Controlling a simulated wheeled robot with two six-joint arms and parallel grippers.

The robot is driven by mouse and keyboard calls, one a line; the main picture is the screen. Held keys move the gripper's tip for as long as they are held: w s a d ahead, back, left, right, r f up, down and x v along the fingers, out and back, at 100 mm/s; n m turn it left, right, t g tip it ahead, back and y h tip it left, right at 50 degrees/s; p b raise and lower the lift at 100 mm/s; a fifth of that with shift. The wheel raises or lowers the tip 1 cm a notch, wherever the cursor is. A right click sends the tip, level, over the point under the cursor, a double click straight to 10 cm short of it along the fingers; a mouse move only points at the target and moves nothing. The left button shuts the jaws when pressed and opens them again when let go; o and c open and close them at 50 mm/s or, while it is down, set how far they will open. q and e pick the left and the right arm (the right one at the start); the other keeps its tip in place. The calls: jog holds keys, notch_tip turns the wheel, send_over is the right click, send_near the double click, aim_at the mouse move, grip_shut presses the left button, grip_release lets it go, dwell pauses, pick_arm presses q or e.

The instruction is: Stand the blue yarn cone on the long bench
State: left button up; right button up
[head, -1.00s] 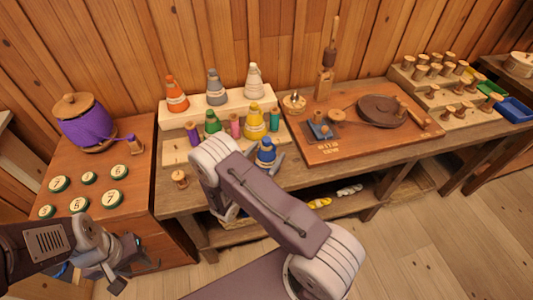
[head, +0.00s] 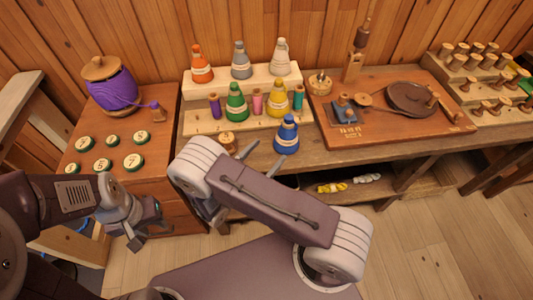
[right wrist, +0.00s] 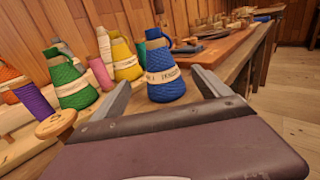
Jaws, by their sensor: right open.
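The blue yarn cone (head: 287,135) stands upright on the long bench (head: 345,157), close to its front edge, in front of the stepped cone rack. It also shows in the right wrist view (right wrist: 164,78), just beyond the finger ends and between their lines. My right gripper (head: 262,159) is open and empty, a little short of the cone at the bench front. No finger visibly touches the cone. My left gripper (head: 148,227) is empty with its fingers apart, low in front of the left cabinet, away from the cone.
The pale rack (head: 190,125) behind holds orange, grey, white, green and yellow cones and small spools. A wooden spool (head: 228,141) stands left of the blue cone. A brown board (head: 345,132) with tools lies to the right. Yarn skeins (head: 332,188) lie on the lower shelf.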

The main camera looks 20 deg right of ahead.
jog(key=s+d+m+g+y, duration=0.3)
jog(key=s+d+m+g, duration=0.4)
jog(key=s+m+g, duration=0.25)
jog(key=s+a+m+g+y, duration=0.3)
jog(key=s+a+m+y, duration=0.1)
jog(key=s+m+y, duration=0.35)
jog(key=w+a+r+m+t+y, duration=0.2)
jog(key=w+a+m+t+y, duration=0.1)
jog(key=m, duration=0.4)
jog(key=shift+w+a+r+m+t+y, duration=0.3)
jog(key=shift+w+a+r+t+y, duration=0.1)
jog(key=shift+w+t+y, duration=0.55)
jog(key=shift+s+d, duration=0.1)
notch_tip(320, 180, up, 4)
jog(key=p, duration=0.4)
